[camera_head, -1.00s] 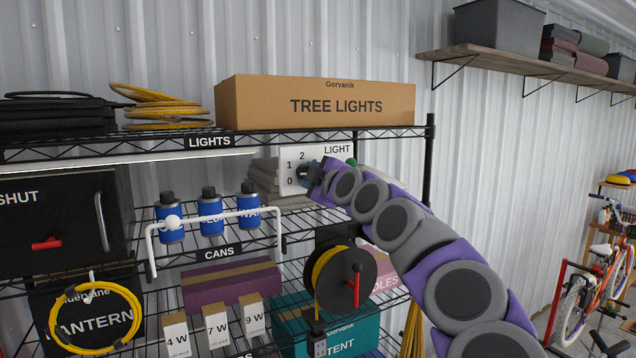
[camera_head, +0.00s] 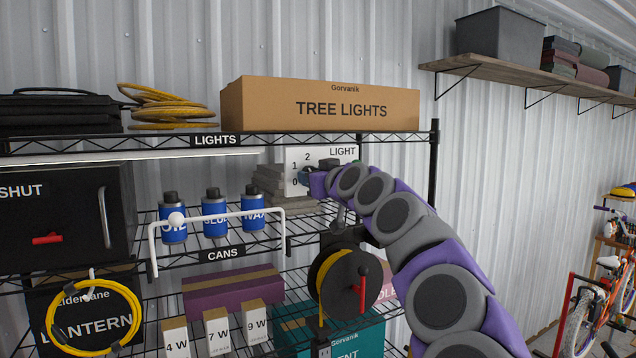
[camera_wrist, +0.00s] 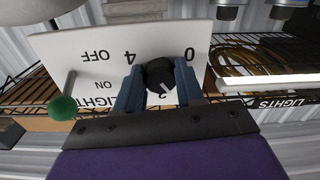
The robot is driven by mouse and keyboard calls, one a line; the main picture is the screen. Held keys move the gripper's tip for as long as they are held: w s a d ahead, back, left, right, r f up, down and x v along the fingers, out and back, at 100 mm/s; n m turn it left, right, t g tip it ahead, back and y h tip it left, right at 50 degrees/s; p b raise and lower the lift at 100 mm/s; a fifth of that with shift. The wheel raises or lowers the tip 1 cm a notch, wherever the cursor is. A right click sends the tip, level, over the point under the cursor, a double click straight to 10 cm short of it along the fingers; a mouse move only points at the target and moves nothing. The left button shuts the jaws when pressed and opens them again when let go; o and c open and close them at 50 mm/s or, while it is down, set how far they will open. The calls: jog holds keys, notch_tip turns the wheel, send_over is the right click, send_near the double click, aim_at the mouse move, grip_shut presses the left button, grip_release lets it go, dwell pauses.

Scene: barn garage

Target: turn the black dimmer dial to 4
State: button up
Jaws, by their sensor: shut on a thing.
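The black dimmer dial (camera_wrist: 160,75) sits on a white panel (camera_wrist: 88,48) marked LIGHT, upside down in the wrist view. The numbers 0, 2 and 4 show there; 1 and 3 are hidden by my fingers. The dial's white pointer line is close to the 2, slightly toward the 0 side. My gripper (camera_wrist: 158,80) is shut on the dial, one blue finger on each side. In the head view the panel (camera_head: 320,153) stands on the rack under the LIGHTS shelf, and my gripper (camera_head: 308,180) covers the dial.
A lever with a green ball (camera_wrist: 63,107) stands beside ON and OFF on the panel. The TREE LIGHTS box (camera_head: 320,104) is above. Blue cans (camera_head: 214,217) stand behind a white rail at left. A cable reel (camera_head: 343,283) sits below my arm.

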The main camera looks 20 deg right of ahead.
jog(key=shift+a+m+p, duration=0.1)
jog(key=shift+m+p, duration=3.5)
jog(key=shift+m, duration=11.8)
jog(key=o, duration=0.8)
jog(key=shift+o, duration=1.2)
jog(key=shift+r, duration=0.1)
